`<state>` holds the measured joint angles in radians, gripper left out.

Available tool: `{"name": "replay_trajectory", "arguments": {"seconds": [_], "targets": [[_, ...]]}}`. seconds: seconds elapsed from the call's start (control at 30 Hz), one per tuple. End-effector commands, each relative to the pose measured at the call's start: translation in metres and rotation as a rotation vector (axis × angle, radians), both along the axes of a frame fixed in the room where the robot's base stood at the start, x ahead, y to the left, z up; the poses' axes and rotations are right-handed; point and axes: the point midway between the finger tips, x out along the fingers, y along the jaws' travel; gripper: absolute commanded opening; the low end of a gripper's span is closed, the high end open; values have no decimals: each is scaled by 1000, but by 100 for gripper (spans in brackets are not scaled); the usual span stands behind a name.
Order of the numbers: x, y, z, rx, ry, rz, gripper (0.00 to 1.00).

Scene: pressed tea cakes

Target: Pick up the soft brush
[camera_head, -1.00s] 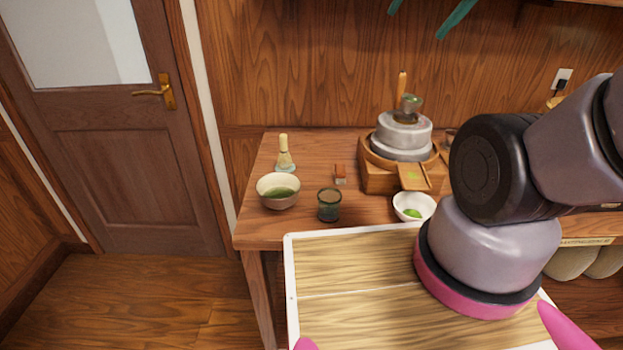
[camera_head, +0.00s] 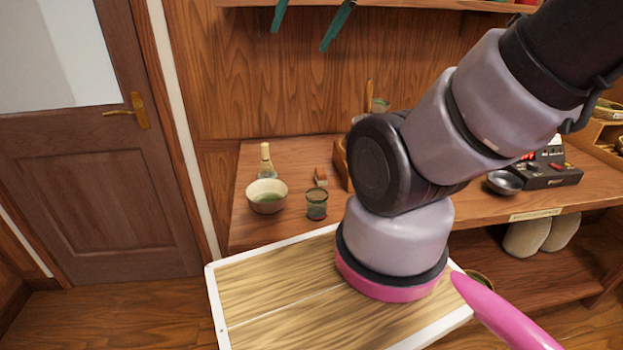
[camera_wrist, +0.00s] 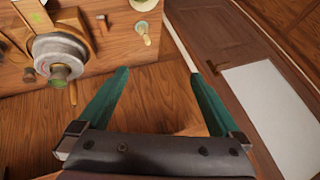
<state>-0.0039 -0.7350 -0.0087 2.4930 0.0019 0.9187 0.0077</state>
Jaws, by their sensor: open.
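A small reddish-brown block-like piece with a pale edge, probably the soft brush (camera_head: 320,176), lies on the wooden table (camera_head: 240,225) behind the green cup. In the wrist view, what looks like the same brush (camera_wrist: 102,22) lies between the stone mill and the whisk. My gripper (camera_head: 299,39) shows only as two teal fingers at the top of the head view, high above the table. In the wrist view my gripper (camera_wrist: 158,73) is open, with nothing between its fingers, and apart from the brush.
A tea bowl (camera_head: 267,200), a green cup (camera_head: 316,206) and a whisk (camera_head: 266,160) stand near the brush. The stone mill (camera_wrist: 60,52) is mostly hidden by my arm in the head view. A metal bowl (camera_head: 502,183) and a black device (camera_head: 540,175) stand at right.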

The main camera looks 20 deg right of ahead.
Motion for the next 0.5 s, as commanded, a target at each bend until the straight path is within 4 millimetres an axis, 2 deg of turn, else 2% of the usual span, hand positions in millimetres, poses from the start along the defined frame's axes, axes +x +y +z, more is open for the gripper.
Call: {"name": "replay_trajectory", "arguments": {"seconds": [0.33, 0.5], "targets": [[15, -2, -7, 67, 54, -43, 100], [30, -4, -16, 124, 104, -87, 100]]}}
